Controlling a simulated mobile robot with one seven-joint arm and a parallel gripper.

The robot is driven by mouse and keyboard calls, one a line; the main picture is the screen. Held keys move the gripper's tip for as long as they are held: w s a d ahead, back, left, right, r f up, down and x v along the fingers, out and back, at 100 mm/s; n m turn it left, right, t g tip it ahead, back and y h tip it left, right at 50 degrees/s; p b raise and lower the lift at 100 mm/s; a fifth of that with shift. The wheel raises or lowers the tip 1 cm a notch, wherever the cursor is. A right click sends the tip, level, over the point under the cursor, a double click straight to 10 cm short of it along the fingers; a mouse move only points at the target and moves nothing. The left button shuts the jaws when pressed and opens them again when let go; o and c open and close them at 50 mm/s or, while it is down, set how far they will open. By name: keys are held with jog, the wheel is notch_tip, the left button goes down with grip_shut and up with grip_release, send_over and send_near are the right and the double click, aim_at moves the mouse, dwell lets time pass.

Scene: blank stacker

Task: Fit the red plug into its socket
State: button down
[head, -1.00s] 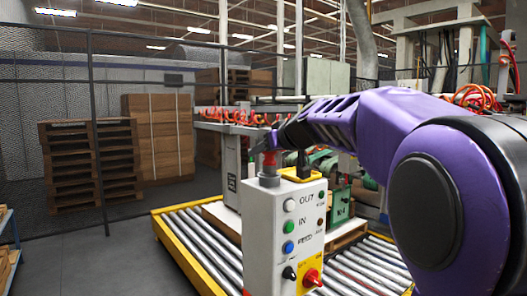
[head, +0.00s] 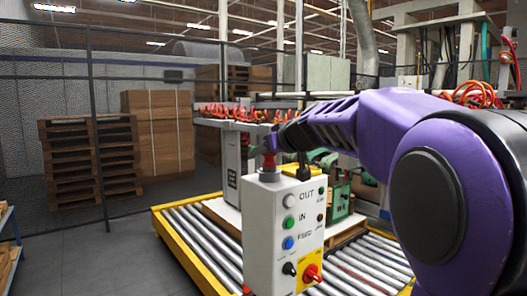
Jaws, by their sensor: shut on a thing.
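The red plug (head: 269,161) is upright above the left part of the top of a light grey control box (head: 262,225). Directly under it is a grey round collar (head: 269,175), which looks like the socket. The plug's lower end meets or overlaps the collar; I cannot tell how deep it sits. My gripper (head: 270,146) is at the plug's top, at the end of my purple arm, and is shut on it. The fingers are small and partly hidden in this view.
A black connector (head: 303,167) stands on the box top, right of the plug. The box front has buttons and a red knob (head: 312,273). A roller conveyor (head: 200,240) with yellow edges lies behind. Stacked pallets (head: 90,165) stand beyond a mesh fence at left.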

jog(key=shift+f, duration=0.45)
jog(key=shift+c, duration=1.3)
grip_release()
